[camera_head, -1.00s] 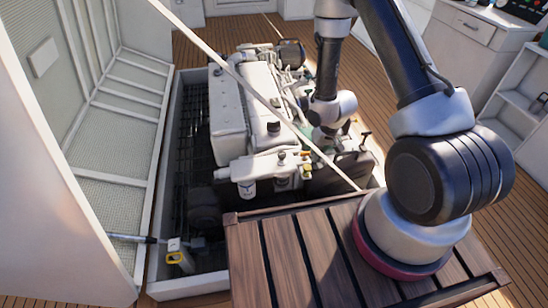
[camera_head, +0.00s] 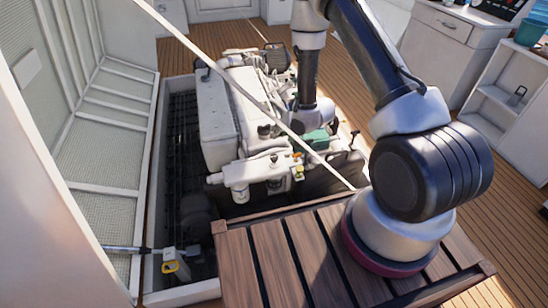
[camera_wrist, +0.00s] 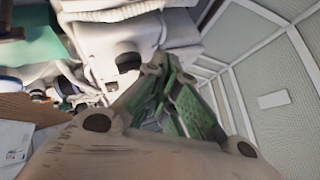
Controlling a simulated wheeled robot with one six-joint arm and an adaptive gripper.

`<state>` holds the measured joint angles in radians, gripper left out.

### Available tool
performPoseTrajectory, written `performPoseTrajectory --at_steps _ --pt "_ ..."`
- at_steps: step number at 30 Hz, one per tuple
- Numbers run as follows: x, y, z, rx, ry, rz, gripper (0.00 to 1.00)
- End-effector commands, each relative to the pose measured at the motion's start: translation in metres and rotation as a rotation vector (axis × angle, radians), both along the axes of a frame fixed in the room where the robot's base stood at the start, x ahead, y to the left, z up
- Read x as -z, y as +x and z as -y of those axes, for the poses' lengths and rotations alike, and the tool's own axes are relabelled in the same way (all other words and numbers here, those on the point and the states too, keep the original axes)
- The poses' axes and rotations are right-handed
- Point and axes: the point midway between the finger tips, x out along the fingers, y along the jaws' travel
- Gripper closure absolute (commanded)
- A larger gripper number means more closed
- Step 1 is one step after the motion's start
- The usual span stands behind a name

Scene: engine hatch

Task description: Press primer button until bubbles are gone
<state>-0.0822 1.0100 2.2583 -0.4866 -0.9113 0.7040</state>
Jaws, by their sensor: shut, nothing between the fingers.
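The white engine (camera_head: 217,120) sits in the open hatch well. On its near side is a white filter housing (camera_head: 240,172) with small dark, orange and yellow fittings on top. I cannot tell for sure which fitting is the primer button, and no bubbles can be made out. In the wrist view, my gripper (camera_wrist: 163,66) shows green fingers, closed together and empty. A black round cap (camera_wrist: 128,62) on a white engine part appears just left of the fingertips; contact cannot be judged. In the head view my wrist hangs over the engine's right side, and the fingers are hard to make out.
The raised hatch lid (camera_head: 105,140) stands on the left. A thin pale strut (camera_head: 235,85) crosses diagonally over the engine. A green part (camera_head: 316,138) is beside my wrist. A wooden slatted platform (camera_head: 270,255) is in front. A white cabinet (camera_head: 455,45) stands at right.

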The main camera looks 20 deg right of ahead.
Motion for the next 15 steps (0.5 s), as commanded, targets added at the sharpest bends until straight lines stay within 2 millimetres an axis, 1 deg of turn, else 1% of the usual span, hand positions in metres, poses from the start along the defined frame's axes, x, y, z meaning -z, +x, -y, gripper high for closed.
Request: performPoseTrajectory --at_steps 5,12,15 --pt "0.02 0.0 0.0 -0.001 -0.001 -0.003 1.0" --pt "0.055 -0.001 0.0 -0.001 -0.002 -0.004 1.0" --pt "0.067 -0.001 0.0 -0.001 -0.002 -0.003 1.0"
